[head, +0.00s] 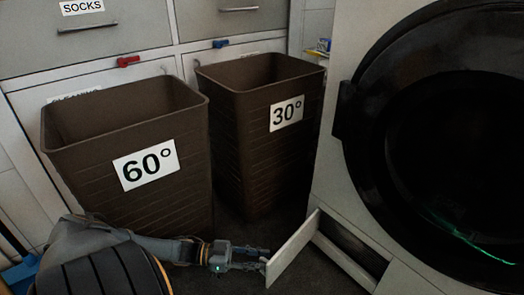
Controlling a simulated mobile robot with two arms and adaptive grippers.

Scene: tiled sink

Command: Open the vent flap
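The vent flap (292,249) is a pale panel low on the front of the white machine. It stands swung out from the machine, and a dark slotted recess (352,246) shows behind it. My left gripper (267,257) reaches in from the left, low above the floor. Its fingertips are at the flap's free outer edge and look to be touching or very near it. The fingers are small and dark here, so whether they grip the edge is unclear. My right gripper is not in view.
Two brown bins, marked 60° (180,205) and 30° (262,155), stand behind my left arm. The machine's large round black door (375,110) is above and right of the flap. Drawers (95,40) line the back. Dark floor shows between the bins and machine.

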